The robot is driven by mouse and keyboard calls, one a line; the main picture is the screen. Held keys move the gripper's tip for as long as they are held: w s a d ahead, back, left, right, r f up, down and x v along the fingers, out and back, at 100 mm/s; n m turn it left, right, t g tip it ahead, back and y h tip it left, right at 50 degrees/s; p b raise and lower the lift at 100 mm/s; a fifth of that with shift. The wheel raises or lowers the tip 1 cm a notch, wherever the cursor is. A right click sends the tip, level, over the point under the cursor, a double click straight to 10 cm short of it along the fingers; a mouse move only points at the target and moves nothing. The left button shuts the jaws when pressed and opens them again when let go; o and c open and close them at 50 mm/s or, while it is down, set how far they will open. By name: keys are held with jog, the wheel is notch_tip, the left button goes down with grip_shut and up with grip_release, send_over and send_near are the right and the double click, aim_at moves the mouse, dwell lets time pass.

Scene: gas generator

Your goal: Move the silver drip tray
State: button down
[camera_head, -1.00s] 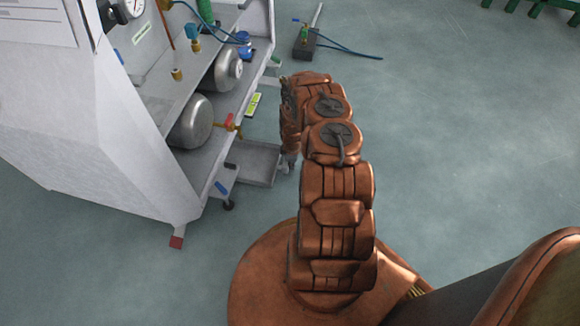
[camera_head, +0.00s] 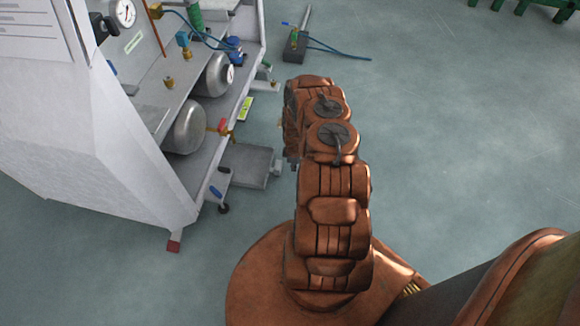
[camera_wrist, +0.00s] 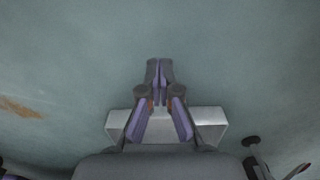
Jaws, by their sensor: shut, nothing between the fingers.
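The silver drip tray (camera_head: 244,163) is a flat grey rectangular pan low at the foot of the generator cabinet, sticking out to the right, with a small block at its right end. In the wrist view the tray (camera_wrist: 208,120) shows behind and on both sides of my fingers, partly hidden by them. My gripper (camera_wrist: 160,68) is shut and empty, its fingertips together and pointing past the tray over bare floor. In the head view my gripper (camera_head: 291,163) is just right of the tray, mostly hidden by my arm. I cannot tell its height above the tray.
The white cabinet (camera_head: 120,150) stands at left with silver cylinders (camera_head: 186,128) on its shelf. A caster (camera_head: 223,208) and red-tipped foot (camera_head: 174,246) reach the floor. A dark block with blue hose (camera_head: 296,46) lies behind.

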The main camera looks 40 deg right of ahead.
notch_tip(320, 180, up, 9)
jog(key=p, duration=0.2)
jog(key=shift+w+a, duration=0.15)
jog(key=shift+a, duration=0.1)
jog(key=shift+p, duration=0.3)
